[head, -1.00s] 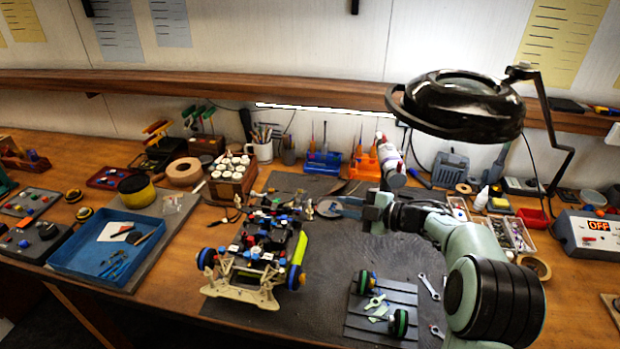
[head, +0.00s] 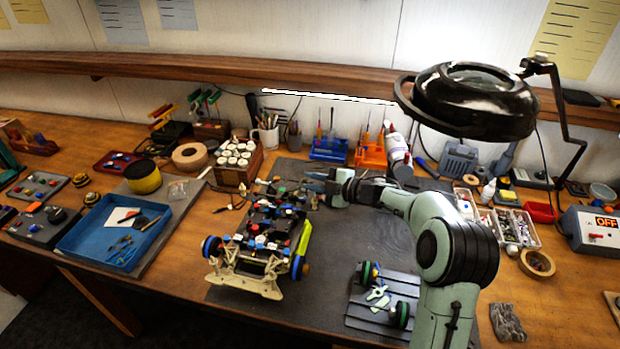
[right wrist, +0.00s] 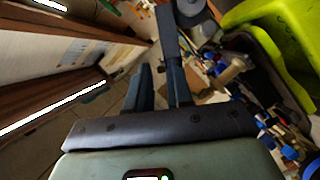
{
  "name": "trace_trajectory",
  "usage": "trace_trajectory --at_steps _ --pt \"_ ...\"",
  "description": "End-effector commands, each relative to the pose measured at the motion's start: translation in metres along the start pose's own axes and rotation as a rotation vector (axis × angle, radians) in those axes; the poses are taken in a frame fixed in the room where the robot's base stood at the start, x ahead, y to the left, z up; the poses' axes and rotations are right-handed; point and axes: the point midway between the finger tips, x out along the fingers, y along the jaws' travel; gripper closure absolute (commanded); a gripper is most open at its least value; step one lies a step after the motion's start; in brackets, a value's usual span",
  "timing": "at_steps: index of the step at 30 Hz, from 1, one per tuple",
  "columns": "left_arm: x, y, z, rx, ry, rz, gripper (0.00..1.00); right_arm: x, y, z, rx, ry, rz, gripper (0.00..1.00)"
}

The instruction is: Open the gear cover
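The RC car chassis (head: 262,238) stands on the dark mat, with wheels at its near end and a yellow-green side piece (head: 303,238). I cannot make out the gear cover for certain among its small parts. My right gripper (head: 314,182) is just beyond the car's far right end, pointing left. In the right wrist view its two fingers (right wrist: 160,80) are a little apart, with nothing visible held between them. Car parts and a yellow-green piece (right wrist: 272,30) show to the right of the fingers. My left gripper is not in view.
A grey tray (head: 370,318) with wheels lies in front right of the car. A blue tray (head: 80,245) is at the left. A box of white-capped bottles (head: 238,165) stands behind the car. A black lamp (head: 470,100) hangs above right. The mat's middle is partly clear.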

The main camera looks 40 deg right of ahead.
Motion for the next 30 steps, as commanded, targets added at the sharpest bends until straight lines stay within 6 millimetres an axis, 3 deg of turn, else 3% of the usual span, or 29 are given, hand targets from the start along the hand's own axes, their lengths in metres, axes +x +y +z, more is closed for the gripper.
trace_trajectory --at_steps 4,13,14,15,16,25,30 --pt "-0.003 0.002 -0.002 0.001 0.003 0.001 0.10 0.011 0.001 0.000 0.000 0.000 0.001 0.79" --pt "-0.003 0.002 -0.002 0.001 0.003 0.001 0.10 0.014 0.000 0.000 -0.001 -0.001 0.000 0.79" --pt "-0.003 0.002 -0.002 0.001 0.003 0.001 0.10 0.014 0.000 0.000 -0.001 -0.001 0.000 0.82" --pt "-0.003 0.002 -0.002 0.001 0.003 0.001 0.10 0.014 0.000 0.000 -0.001 -0.001 0.000 0.96" --pt "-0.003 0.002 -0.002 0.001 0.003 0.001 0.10 0.014 0.000 0.000 0.000 -0.001 0.000 1.00" --pt "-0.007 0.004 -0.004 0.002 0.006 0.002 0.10 0.014 0.002 0.000 0.011 -0.001 -0.004 1.00" --pt "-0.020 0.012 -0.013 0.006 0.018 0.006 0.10 0.014 0.009 -0.001 0.061 0.001 -0.023 1.00"
